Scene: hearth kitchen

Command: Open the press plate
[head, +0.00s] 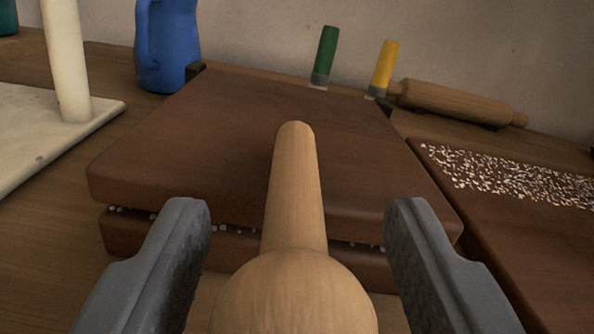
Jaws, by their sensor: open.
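The press is two thick brown wooden plates, one on the other. The upper press plate (215,140) lies almost flat over the lower plate (140,233), with a thin gap at the front where small pale bits show. Dark hinge pieces show at its back corners. A light wooden handle (295,190) with a round knob (296,295) runs from the upper plate toward me. My gripper (300,220) is open, one grey finger on each side of the handle, with room between. I cannot tell whether either finger touches the plate.
A blue jug (168,45) stands behind left, and a pale post (66,60) on a pale board (40,130) at left. A brown board with pale grains (505,175) lies right.

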